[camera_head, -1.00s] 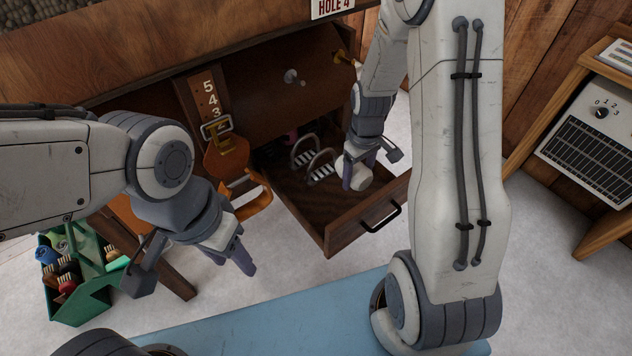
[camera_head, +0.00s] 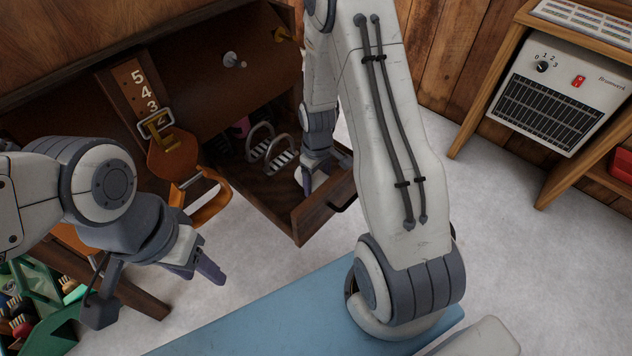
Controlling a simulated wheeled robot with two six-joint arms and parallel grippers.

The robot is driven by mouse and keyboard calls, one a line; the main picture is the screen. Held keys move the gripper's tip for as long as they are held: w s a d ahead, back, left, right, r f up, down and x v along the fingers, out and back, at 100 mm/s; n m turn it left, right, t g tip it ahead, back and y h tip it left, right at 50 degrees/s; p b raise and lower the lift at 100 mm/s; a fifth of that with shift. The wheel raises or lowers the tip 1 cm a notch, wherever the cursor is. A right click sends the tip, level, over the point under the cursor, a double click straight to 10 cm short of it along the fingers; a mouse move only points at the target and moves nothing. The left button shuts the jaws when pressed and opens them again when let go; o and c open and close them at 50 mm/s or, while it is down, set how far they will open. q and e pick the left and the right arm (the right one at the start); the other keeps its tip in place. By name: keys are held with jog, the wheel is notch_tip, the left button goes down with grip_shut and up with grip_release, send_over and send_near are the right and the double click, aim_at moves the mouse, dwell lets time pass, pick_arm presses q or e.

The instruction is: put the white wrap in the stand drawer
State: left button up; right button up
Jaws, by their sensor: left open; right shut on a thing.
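The stand drawer (camera_head: 318,212) is pulled open below the dark wooden stand. My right gripper (camera_head: 311,181) reaches down into the drawer near its right front end, shut on the white wrap (camera_head: 320,181). Only a little of the wrap shows past the fingers, and I cannot tell whether it touches the drawer floor. Two metal stirrups (camera_head: 280,154) are in the drawer, left of the wrap. My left gripper (camera_head: 205,268) is open and empty, in front of the drawer to the left.
An orange leather strap with a buckle (camera_head: 172,157) hangs left of the drawer. A green tote (camera_head: 60,333) with brushes stands at lower left. A blue bench or mat (camera_head: 260,312) lies in front. A heater (camera_head: 556,98) sits on a wooden shelf at right. Floor between is clear.

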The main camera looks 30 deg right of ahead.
jog(key=shift+f, duration=0.2)
jog(key=o, duration=1.3)
jog(key=shift+r, duration=0.1)
